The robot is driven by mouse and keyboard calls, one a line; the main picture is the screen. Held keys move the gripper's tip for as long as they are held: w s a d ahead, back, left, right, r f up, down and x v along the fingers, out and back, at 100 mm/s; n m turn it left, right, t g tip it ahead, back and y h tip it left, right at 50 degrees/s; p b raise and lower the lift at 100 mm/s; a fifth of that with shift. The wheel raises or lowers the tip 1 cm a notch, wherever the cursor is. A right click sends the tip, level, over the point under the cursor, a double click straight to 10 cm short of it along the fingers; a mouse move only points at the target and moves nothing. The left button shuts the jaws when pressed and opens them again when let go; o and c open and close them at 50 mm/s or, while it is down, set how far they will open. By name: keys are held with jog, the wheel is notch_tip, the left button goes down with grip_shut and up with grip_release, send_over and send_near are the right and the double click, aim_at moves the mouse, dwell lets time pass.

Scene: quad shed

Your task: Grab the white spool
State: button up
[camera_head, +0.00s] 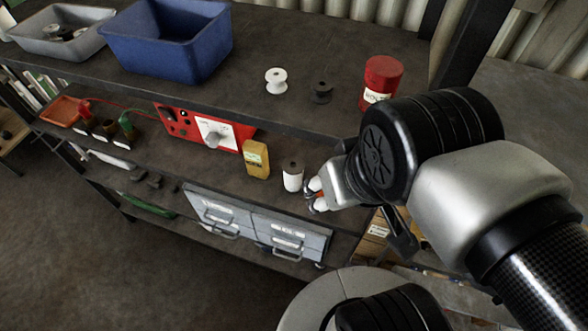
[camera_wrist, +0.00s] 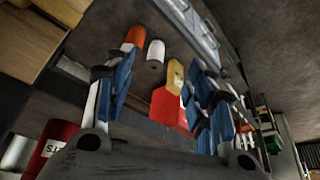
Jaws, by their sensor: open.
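A white spool (camera_head: 276,81) with flanged ends stands upright on the bench top, left of a similar dark spool. My gripper (camera_head: 314,195) is open, below the bench top at the middle shelf's right end. It is well below and right of the white spool. A white cylinder (camera_head: 292,176) with a dark top stands on that shelf, just left of the gripper. In the wrist view my blue-padded fingers (camera_wrist: 160,72) are spread apart. The white cylinder (camera_wrist: 155,53) shows beyond them. I cannot make out the white spool in the wrist view.
The dark spool (camera_head: 321,92) and a red tin (camera_head: 381,82) stand on the bench top. A blue bin (camera_head: 168,42) is at left. A yellow container (camera_head: 256,160) and red box (camera_head: 205,130) are on the middle shelf. The bench-top edge overhangs this shelf.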

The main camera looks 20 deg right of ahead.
jog(key=w+f+m+g+h, duration=0.1)
jog(key=w+f+m+h, duration=0.15)
jog(key=w, duration=0.25)
jog(key=m+h, duration=0.2)
jog(key=m, duration=0.5)
send_near(293, 178)
jog(key=shift+t, duration=0.3)
jog(key=b+x, duration=0.2)
jog(key=x, duration=0.2)
jog(key=b+x, duration=0.2)
jog(key=x, duration=0.3)
jog(key=a+b+x, duration=0.1)
jog(key=b+x, duration=0.1)
jog(key=x, duration=0.3)
jog(key=shift+w+d+f, duration=0.15)
jog(key=shift+w+f, duration=0.1)
jog(key=shift+f, duration=0.05)
jog(key=shift+c, duration=0.5)
jog(key=c, duration=0.9)
jog(key=shift+r, duration=0.1)
